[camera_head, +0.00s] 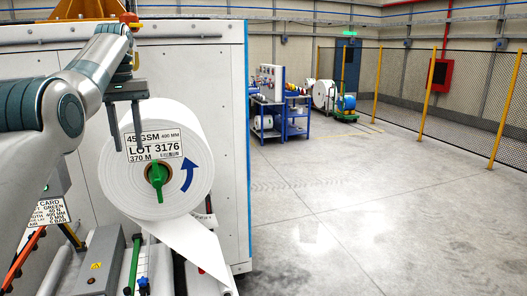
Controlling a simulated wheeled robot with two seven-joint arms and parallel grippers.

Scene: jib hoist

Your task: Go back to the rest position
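My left gripper (130,150) points down in front of the upper left part of a large white roll (185,125). Its two fingers are apart with nothing visible between them. The roll carries a label reading LOT 3176 and a blue curved arrow, with a green handle (156,174) at its core. A white sheet (195,248) hangs from the roll down to the right. My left arm comes in from the left and hides part of the machine. My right gripper is not in view.
A white machine cabinet (222,60) stands behind the roll. A grey box (102,262) and a green lever (133,262) are below it. An orange part (88,9) sits on top. A blue workbench (268,110) stands farther back. The floor (340,210) at right is clear, up to a fence.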

